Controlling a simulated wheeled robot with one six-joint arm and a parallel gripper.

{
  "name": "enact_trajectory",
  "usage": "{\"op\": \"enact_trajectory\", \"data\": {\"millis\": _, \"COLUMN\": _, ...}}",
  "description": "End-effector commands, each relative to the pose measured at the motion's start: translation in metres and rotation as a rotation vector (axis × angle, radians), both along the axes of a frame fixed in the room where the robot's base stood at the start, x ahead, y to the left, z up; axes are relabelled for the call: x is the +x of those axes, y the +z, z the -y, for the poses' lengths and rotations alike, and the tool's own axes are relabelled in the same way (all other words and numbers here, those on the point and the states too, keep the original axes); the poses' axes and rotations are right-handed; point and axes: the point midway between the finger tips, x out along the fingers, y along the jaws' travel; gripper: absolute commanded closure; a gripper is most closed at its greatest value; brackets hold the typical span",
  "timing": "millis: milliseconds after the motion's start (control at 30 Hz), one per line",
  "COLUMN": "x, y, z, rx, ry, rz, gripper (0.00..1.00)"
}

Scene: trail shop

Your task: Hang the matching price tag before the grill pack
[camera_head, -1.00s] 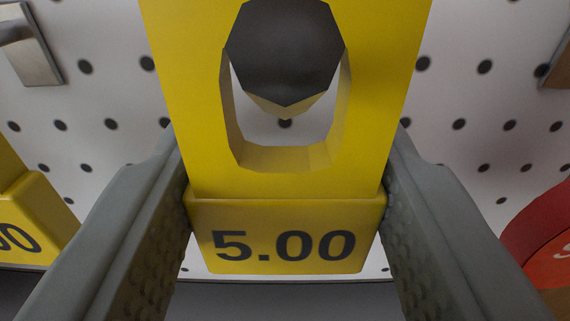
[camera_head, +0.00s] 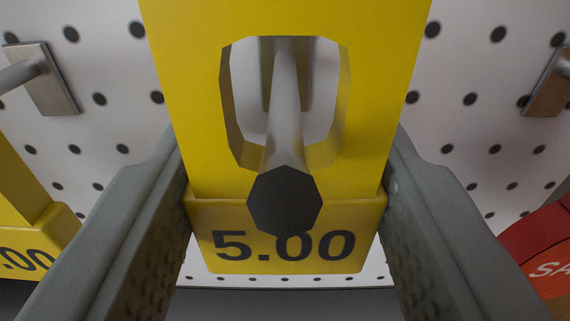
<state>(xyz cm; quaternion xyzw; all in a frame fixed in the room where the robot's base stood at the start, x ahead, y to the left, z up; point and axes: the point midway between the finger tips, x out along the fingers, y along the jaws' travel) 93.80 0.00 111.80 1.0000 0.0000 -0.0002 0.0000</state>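My gripper (camera_head: 287,230) is shut on a yellow price tag (camera_head: 190,110) marked 5.00, one finger pressed on each side of its lower block. The tag has a large opening in its upper plate. A metal hook (camera_head: 286,110) runs from its back plate on the pegboard, through this opening, towards me. The hook's dark round end (camera_head: 285,201) shows in front of the tag, over its lower part. The rod lies near the lower edge of the opening; I cannot tell whether it touches. No grill pack can be made out for certain.
A white pegboard (camera_head: 120,70) fills the background. Another hook plate (camera_head: 42,78) is at the left and one more (camera_head: 550,85) at the right. Another yellow tag (camera_head: 30,240) hangs at the lower left. A red item with white letters (camera_head: 545,245) is at the lower right.

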Motion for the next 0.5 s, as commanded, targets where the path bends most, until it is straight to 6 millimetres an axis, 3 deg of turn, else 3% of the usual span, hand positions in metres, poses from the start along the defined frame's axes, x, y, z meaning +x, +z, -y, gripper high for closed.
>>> {"op": "enact_trajectory", "data": {"millis": 500, "x": -0.012, "y": 0.0, "z": 0.0, "rx": 0.0, "ry": 0.0, "rz": 0.0, "gripper": 0.75}}
